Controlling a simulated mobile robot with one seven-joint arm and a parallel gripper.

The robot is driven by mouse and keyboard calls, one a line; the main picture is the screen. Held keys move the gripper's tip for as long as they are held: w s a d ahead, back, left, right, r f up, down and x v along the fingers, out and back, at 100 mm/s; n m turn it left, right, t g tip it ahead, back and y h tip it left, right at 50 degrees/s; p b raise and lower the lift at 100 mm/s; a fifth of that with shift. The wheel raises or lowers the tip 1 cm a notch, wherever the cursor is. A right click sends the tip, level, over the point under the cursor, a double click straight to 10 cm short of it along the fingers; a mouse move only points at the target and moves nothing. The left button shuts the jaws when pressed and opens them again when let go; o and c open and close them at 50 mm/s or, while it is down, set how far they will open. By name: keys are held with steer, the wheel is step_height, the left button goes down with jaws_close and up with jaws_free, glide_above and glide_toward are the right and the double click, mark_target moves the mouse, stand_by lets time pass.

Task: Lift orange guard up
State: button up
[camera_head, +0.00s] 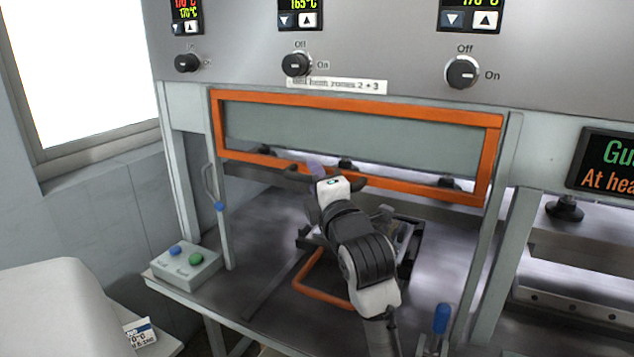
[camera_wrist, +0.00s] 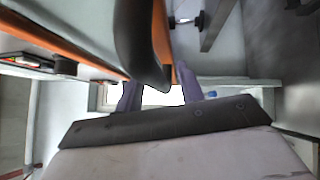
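The orange guard (camera_head: 495,155) is a rectangular orange frame around a clear panel, hanging across the upper part of the press opening in the head view. Open space shows below its lower bar. My gripper (camera_head: 316,169) is at this lower bar, left of its middle. In the wrist view, the purple fingers of my gripper (camera_wrist: 158,93) stand apart with a bright gap between them. A black curved piece, which looks like a handle (camera_wrist: 143,45), reaches down in front of this gap beside the orange bar (camera_wrist: 85,52). Whether the fingers touch it is hidden.
A control box (camera_head: 185,265) with blue and green buttons sits at the left front of the press table. An orange loop (camera_head: 312,292) lies low inside the press, beneath my arm. A blue-tipped lever (camera_head: 441,318) stands at the front right. Grey posts flank the opening.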

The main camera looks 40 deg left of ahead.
steer(key=b+v, duration=0.5)
steer(key=v, duration=0.8)
steer(key=shift+d, duration=0.4)
steer(key=shift+s+a, duration=0.1)
steer(key=shift+s, duration=0.1)
